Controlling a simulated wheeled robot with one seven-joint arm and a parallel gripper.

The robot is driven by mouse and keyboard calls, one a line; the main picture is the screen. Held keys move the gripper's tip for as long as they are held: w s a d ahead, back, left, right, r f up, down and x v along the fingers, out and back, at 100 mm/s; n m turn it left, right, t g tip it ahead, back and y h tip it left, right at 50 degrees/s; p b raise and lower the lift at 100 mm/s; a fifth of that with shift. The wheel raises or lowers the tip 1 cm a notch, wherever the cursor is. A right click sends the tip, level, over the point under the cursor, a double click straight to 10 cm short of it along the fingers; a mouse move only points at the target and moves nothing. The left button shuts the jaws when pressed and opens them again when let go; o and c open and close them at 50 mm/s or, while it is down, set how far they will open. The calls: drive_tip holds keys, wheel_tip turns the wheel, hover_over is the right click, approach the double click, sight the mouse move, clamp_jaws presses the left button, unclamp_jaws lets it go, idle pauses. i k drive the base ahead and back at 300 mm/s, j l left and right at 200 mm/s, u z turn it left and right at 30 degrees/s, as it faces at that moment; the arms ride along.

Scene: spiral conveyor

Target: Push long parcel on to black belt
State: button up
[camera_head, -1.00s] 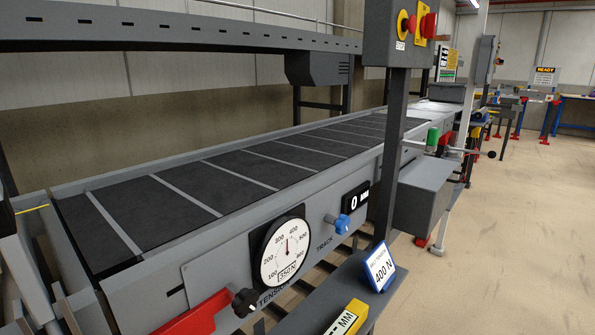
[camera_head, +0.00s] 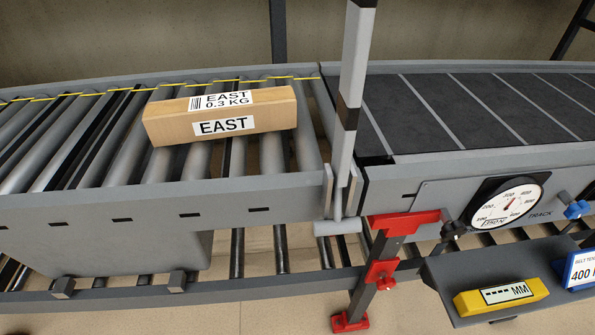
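A long brown cardboard parcel (camera_head: 220,115) lies lengthwise on the grey roller conveyor (camera_head: 150,203) in the left half of the view. Its labels read EAST and 0.3 KG. The parcel's right end is near the last rollers, short of a gap. The black belt (camera_head: 455,100) with pale cross stripes begins to the right of that gap and has nothing on its visible part. The parcel and belt are apart. My gripper is not in view.
A grey and black post (camera_head: 352,90) stands in front of the gap between rollers and belt. A red clamp and leg (camera_head: 386,265), a round tension gauge (camera_head: 509,202), a blue knob (camera_head: 577,209) and a yellow MM gauge (camera_head: 501,297) sit at the front right.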

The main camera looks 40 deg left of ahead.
sight(177, 121)
drive_tip(key=u, duration=0.9)
